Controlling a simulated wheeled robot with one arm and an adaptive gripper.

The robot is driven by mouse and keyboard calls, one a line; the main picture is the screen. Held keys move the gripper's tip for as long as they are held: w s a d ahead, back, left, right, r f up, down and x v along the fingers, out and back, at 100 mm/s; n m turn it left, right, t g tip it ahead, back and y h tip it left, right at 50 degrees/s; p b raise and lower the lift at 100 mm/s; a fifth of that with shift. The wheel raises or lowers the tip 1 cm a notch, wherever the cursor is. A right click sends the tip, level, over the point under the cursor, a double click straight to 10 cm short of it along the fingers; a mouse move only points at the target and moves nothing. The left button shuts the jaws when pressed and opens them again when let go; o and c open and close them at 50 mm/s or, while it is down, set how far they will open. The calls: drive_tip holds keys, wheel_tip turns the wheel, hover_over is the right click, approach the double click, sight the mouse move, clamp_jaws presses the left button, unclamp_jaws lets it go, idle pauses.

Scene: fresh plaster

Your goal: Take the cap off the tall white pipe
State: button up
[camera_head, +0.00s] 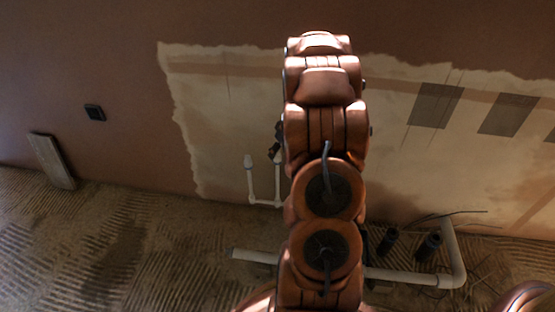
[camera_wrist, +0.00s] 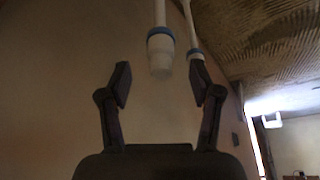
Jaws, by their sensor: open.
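Two white pipes rise by the wall. In the wrist view, where the floor is at the top, the nearer pipe (camera_wrist: 160,12) ends in a white cap (camera_wrist: 160,58) below a blue ring. The cap lies between and slightly beyond the fingertips of my open gripper (camera_wrist: 162,82), with gaps on both sides. The second pipe (camera_wrist: 188,18), with a blue ring, is partly behind the right finger. In the head view, the left pipe (camera_head: 250,180) shows its white top; the right pipe (camera_head: 278,182) has its top near my dark gripper (camera_head: 275,142), largely hidden by my arm.
A white pipe with an elbow (camera_head: 453,260) lies low on the right, near dark cylindrical objects (camera_head: 428,246). A board (camera_head: 52,162) leans at the left wall, below a dark wall box (camera_head: 95,112). The ridged floor (camera_head: 120,245) at left is clear.

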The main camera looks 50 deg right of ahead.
drive_tip(key=shift+x, duration=1.25)
drive_tip(key=shift+c, duration=0.2)
drive_tip(key=c, duration=1)
